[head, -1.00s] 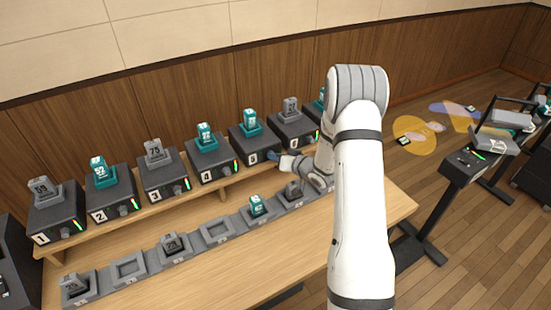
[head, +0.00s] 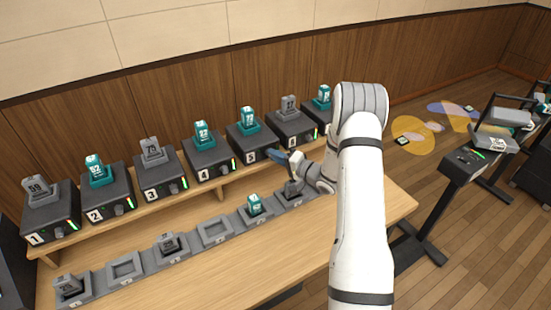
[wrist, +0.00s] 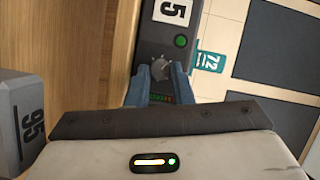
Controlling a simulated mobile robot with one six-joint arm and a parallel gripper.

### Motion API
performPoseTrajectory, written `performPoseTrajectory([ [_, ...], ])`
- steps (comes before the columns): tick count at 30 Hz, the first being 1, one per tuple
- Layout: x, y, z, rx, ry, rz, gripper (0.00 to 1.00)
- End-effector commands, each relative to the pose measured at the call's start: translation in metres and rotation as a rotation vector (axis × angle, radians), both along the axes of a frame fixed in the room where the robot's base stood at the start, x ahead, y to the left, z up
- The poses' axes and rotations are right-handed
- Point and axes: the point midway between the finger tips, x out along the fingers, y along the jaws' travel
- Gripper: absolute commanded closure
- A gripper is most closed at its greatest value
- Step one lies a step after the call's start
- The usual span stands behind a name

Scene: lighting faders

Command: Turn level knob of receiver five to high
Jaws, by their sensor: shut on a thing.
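Receiver five (head: 262,142) is a dark box with a white "5" label, in the back row on the shelf. It also shows in the wrist view (wrist: 152,35), with a green light beside its label. Its level knob (wrist: 160,68) is dark grey with a pale pointer mark. My gripper (wrist: 158,82) has its blue fingers on either side of the knob, shut on it. In the head view my gripper (head: 279,156) is at the front of receiver five and hides the knob. Part of a red and green level strip (wrist: 165,98) shows between the fingers.
Receiver four (head: 212,160) stands to the left and receiver six (head: 292,127) to the right. A row of grey cradles (head: 215,231) lies in front, some holding packs. A grey pack (wrist: 22,122) is close to my gripper's left in the wrist view.

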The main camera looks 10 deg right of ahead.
Motion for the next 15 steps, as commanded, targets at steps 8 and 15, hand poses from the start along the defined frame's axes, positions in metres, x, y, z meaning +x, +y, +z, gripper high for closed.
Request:
performPoseTrajectory([
  [8, 0.0007, -0.0005, -0.0005, 0.069, 0.020, -0.002, 1.00],
  [15, 0.0008, -0.0005, -0.0002, 0.080, 0.024, -0.002, 1.00],
])
